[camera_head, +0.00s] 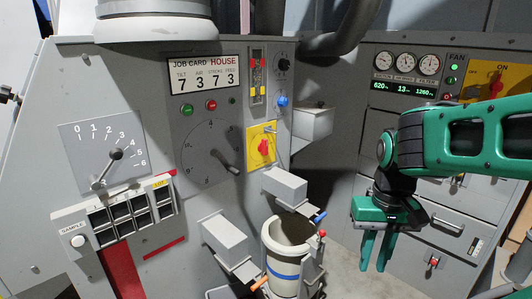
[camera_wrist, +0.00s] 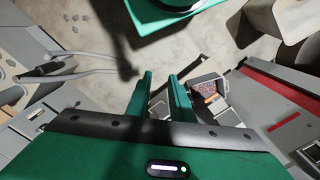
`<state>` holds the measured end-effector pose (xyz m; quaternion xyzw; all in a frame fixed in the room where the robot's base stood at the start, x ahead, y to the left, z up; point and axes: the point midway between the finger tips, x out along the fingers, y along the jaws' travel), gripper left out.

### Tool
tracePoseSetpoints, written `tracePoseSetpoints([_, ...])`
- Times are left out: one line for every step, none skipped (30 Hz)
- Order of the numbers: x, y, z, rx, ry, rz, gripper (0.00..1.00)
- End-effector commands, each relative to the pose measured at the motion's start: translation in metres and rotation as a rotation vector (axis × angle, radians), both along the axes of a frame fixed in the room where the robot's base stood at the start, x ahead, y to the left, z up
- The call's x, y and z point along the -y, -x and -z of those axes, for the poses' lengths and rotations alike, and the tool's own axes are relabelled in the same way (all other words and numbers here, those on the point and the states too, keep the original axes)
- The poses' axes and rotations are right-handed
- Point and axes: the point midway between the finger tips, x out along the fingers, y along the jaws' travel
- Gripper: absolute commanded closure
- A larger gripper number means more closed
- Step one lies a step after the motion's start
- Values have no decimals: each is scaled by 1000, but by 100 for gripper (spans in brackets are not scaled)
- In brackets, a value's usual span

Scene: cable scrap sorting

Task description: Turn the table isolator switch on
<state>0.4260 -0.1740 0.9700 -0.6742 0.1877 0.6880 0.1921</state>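A yellow plate with a red rotary knob (camera_head: 263,147) is on the grey machine's front panel, right of the large round dial. A second, larger yellow plate with a red rotary handle (camera_head: 495,82) and an "ON" mark is on the right cabinet, partly behind my arm. No readable label tells which one is the table isolator switch. My green gripper (camera_head: 375,266) points down in front of the right cabinet, right of the first knob and below the second, apart from both. In the wrist view its two fingers (camera_wrist: 160,76) stand apart with nothing between them.
A grey bucket with a blue band (camera_head: 284,270) stands left of my gripper, with grey boxes (camera_head: 285,187) jutting out nearby. The job card display (camera_head: 204,76), dials and buttons fill the panel. Drawers with bar handles (camera_head: 447,226) are behind my gripper.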

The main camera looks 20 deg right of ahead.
Motion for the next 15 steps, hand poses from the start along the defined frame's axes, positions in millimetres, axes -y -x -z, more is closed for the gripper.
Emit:
tracePoseSetpoints([1, 0, -3, 20, 4, -7, 67])
tracePoseSetpoints([2, -5, -3, 27, 6, -21, 66])
tracePoseSetpoints([4, -15, -3, 40, 10, -49, 66])
tracePoseSetpoints([5, -24, -2, 51, 13, -73, 66])
tracePoseSetpoints([6, -35, -1, 64, 15, -104, 66])
tracePoseSetpoints([8, -52, 0, 88, 19, -149, 66])
tracePoseSetpoints([9, -66, 1, 107, 22, -188, 66])
tracePoseSetpoints([10, -81, 3, 129, 23, -228, 66])
tracePoseSetpoints([10, -101, 4, 161, 25, -284, 66])
tracePoseSetpoints([10, -116, 6, 186, 25, -322, 66])
tracePoseSetpoints([11, -131, 8, 211, 25, -361, 66])
tracePoseSetpoints([10, -151, 10, 246, 23, -413, 66])
tracePoseSetpoints([9, -166, 13, 271, 21, -451, 66])
tracePoseSetpoints([8, -181, 14, 299, 20, -488, 66])
tracePoseSetpoints([8, -200, 17, 338, 18, -533, 66])
